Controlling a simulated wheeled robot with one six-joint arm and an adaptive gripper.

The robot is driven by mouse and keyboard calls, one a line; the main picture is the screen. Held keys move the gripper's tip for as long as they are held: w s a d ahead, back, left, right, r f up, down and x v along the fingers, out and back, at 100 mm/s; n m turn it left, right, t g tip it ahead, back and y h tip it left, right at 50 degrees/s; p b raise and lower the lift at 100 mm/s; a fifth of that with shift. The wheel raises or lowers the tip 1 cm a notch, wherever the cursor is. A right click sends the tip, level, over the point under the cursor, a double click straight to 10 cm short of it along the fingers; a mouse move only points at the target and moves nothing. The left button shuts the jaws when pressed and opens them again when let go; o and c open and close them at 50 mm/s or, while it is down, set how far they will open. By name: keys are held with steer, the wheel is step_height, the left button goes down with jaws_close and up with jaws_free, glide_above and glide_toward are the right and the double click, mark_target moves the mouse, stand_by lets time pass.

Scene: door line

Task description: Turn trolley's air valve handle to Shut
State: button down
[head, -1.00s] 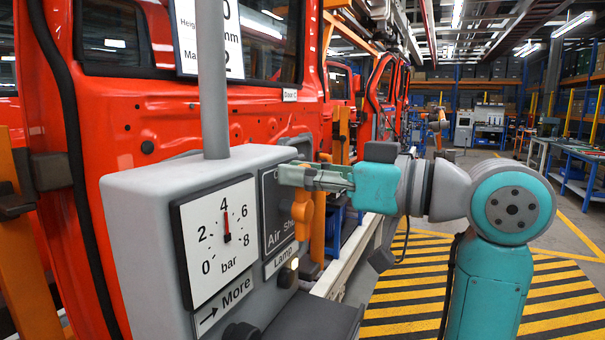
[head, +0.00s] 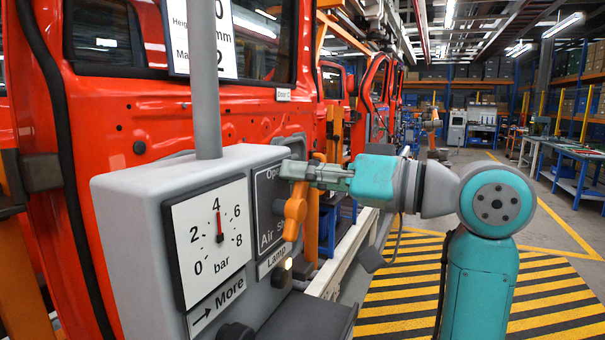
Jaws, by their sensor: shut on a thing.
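The orange air valve handle (head: 296,210) stands out from the front of the grey control box (head: 135,225), over a dark label plate (head: 268,220). The plate reads "Ope…" at the top and "Air S…" lower down; the handle and gripper hide the rest. The handle slants, its lower end toward the lower left and an orange part showing above the gripper. My gripper (head: 300,172) reaches in from the right and is shut on the handle's upper part. The fingers hide the exact contact.
A pressure gauge (head: 212,240) on the box has its red needle near 4. Below are a "More" label, a lamp (head: 287,264) and dark knobs. A red door (head: 110,110) stands close behind. Yellow-and-black striped floor (head: 400,300) lies right of the trolley.

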stand_by(0.3)
steer(key=c, duration=1)
jaws_free()
steer(key=v, duration=0.8)
